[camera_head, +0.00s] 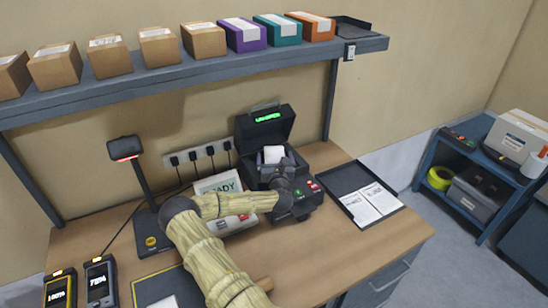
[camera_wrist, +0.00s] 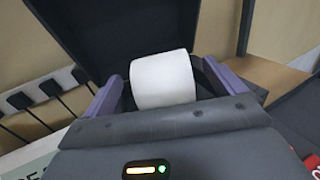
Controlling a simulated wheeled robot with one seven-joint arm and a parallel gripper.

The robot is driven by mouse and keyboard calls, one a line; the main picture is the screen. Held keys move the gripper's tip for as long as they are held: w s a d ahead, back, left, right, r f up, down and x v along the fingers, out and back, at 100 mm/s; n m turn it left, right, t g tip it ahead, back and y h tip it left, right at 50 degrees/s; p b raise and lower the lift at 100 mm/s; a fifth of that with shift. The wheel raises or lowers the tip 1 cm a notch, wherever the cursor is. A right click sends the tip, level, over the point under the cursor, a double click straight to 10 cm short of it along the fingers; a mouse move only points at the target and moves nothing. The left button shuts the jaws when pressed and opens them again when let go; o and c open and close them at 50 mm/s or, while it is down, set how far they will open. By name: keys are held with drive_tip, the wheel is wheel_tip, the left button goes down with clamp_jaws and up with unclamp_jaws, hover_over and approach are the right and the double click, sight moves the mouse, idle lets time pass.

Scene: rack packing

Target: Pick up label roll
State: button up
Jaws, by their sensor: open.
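The white label roll (camera_head: 273,154) sits in the open label printer (camera_head: 300,208) on the desk. It also shows in the wrist view as a plain white cylinder (camera_wrist: 163,80), lying sideways below the raised black lid (camera_wrist: 120,30). My gripper (camera_wrist: 163,73) is open, with a purplish finger to the left and right of the roll. Gaps show between the fingers and the roll in the wrist view. In the head view my arm reaches in from the front, and its wrist hides part of the printer. The roll's lower part is hidden behind my gripper's grey body.
The raised printer lid (camera_head: 265,125) stands behind the roll. A shelf (camera_head: 200,78) with several boxes runs above. A scanner stand (camera_head: 145,190) is to the left, a dark tray (camera_head: 345,182) with papers to the right. A power strip (camera_head: 200,153) is at the wall.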

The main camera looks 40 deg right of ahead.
sight(275, 154)
drive_tip(key=p+x, duration=0.2)
drive_tip(key=x, duration=0.2)
drive_tip(key=shift+s+r, duration=0.1)
drive_tip(key=shift+r, duration=0.1)
drive_tip(key=shift+w+d+f, duration=0.15)
drive_tip(key=shift+w+d, duration=0.05)
drive_tip(key=shift+w, duration=0.1)
drive_tip(key=c, duration=1.4)
